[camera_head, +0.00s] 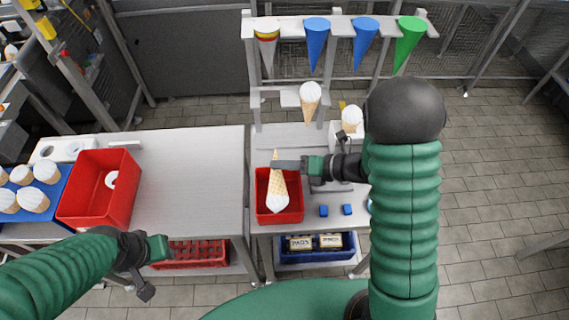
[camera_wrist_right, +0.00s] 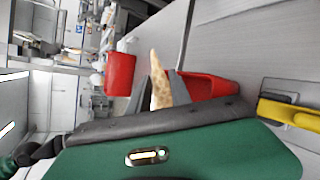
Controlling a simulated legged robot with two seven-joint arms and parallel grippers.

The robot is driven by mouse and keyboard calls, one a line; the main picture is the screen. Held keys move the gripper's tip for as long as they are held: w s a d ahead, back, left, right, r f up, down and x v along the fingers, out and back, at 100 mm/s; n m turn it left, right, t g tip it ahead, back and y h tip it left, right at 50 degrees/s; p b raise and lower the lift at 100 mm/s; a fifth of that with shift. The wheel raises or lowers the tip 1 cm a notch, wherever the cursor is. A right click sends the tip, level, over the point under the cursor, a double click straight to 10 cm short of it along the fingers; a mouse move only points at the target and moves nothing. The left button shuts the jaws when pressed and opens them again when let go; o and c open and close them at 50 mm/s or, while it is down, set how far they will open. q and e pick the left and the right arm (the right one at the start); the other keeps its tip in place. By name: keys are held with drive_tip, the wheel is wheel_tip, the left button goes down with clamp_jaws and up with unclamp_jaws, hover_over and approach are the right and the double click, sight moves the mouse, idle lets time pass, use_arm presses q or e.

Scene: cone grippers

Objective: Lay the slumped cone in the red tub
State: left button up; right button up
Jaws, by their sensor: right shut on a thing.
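My right gripper (camera_head: 284,165) is shut on the cone (camera_head: 277,188), gripping the tan wafer near its tip. The cone hangs tip up, with its white top down, over the small red tub (camera_head: 297,205). The white end appears within the tub's outline; I cannot tell whether it touches the bottom. In the right wrist view, the wafer (camera_wrist_right: 158,82) shows above the gripper's edge beside the red tub (camera_wrist_right: 205,86), and its white end is hidden. My left gripper (camera_head: 157,249) is low at the left, away from the cone, its jaws unclear.
A larger red bin (camera_head: 100,195) and a blue tray (camera_head: 40,205) with several white-topped cones stand on the left table. Behind the tub, a rack (camera_head: 335,22) holds coloured cones, with two white-topped cones (camera_head: 310,95) below. Small blue blocks (camera_head: 323,211) lie right of the tub.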

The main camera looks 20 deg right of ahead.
use_arm(q)
drive_tip(key=shift+d+f, duration=0.1)
drive_tip(key=shift+d, duration=0.05)
use_arm(e)
drive_tip(key=shift+d+f, duration=0.1)
drive_tip(key=shift+d, duration=0.05)
drive_tip(key=o, duration=0.8)
drive_tip(key=shift+d, duration=0.15)
drive_tip(key=shift+o, duration=1.8)
use_arm(q)
drive_tip(key=shift+s, duration=0.15)
use_arm(e)
drive_tip(key=o, duration=0.3)
drive_tip(key=shift+s+a, duration=0.15)
drive_tip(key=shift+a, duration=0.1)
drive_tip(key=shift+d+f, duration=0.1)
drive_tip(key=shift+f, duration=0.05)
